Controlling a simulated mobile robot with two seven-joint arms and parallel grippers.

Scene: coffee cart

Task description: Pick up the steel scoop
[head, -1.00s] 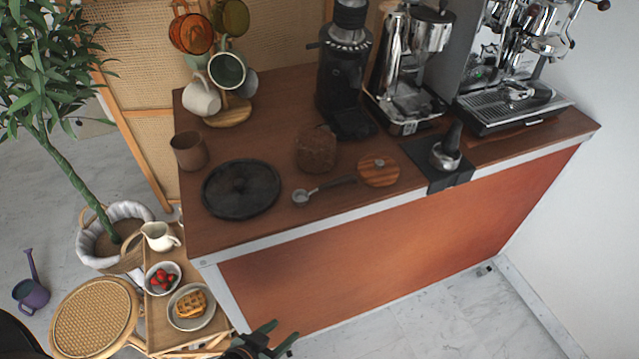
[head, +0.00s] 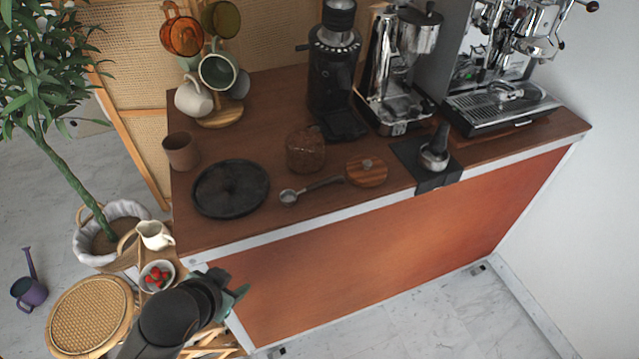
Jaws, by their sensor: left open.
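The steel scoop (head: 289,196) lies on the brown counter (head: 240,226) near its front edge. Its round bowl is at the left, and its dark handle (head: 324,184) points right toward a round wooden lid. My left gripper (head: 236,294) is below and in front of the counter's front left corner, left of and apart from the scoop. It is open with nothing seen in it; my forearm partly hides the fingers. My right gripper is not in view.
A black round tray (head: 231,189) is left of the scoop. A brown canister (head: 305,150) stands behind it, and the wooden lid (head: 366,172) is at its right. A low stand with a berry bowl (head: 157,275) is beside my left arm.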

